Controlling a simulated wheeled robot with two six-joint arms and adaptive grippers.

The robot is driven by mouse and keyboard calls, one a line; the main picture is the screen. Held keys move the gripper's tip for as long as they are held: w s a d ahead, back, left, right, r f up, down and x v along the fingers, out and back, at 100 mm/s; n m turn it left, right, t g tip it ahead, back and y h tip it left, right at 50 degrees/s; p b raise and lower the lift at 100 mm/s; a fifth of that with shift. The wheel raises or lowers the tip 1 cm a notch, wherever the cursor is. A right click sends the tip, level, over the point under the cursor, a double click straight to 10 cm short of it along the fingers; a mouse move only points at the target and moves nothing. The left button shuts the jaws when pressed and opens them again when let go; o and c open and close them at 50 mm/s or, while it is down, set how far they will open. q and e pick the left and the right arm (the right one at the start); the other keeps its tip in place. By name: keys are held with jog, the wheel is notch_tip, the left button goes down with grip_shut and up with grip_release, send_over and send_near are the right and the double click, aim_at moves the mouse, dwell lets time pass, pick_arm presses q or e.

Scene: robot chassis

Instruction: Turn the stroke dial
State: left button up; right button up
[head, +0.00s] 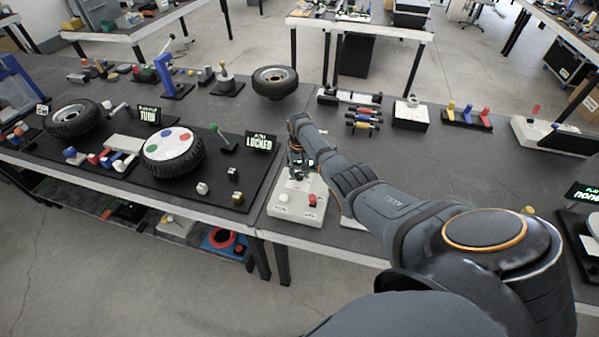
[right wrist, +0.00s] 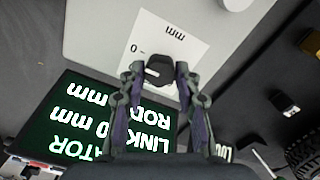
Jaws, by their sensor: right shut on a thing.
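The stroke dial (right wrist: 160,72) is a dark round knob with a white pointer mark. It sits on a white scale plate printed with "0" and "mm" in the right wrist view. My right gripper (right wrist: 159,70) has one finger on each side of the dial and is shut on it. In the head view my right gripper (head: 300,170) reaches down over a pale box (head: 297,212) with a red knob and a white knob on its front. The arm and gripper hide the dial there. My left gripper is not in view.
A dark display (right wrist: 110,118) with "LINK" and "ROD" lettering in mm is near the gripper. Left of the box, a dark board carries a wheel with coloured spots (head: 172,150) and a "LOCKED" sign (head: 261,142). Bare tabletop (head: 430,165) lies right of my arm.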

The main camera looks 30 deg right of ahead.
jog(key=shift+n, duration=0.4)
jog(key=shift+c, duration=0.4)
jog(key=n, duration=0.5)
jog(key=shift+p, duration=0.3)
jog(key=n, duration=0.3)
jog(key=shift+n, duration=0.3)
jog(key=n, duration=0.3)
jog(key=shift+a+n, duration=0.1)
jog(key=shift+n, duration=0.2)
jog(key=n, duration=0.3)
jog(key=shift+n, duration=0.3)
jog(key=n, duration=0.3)
jog(key=shift+s+n, duration=0.1)
jog(key=shift+n, duration=0.3)
jog(key=n, duration=0.6)
jog(key=shift+n, duration=0.3)
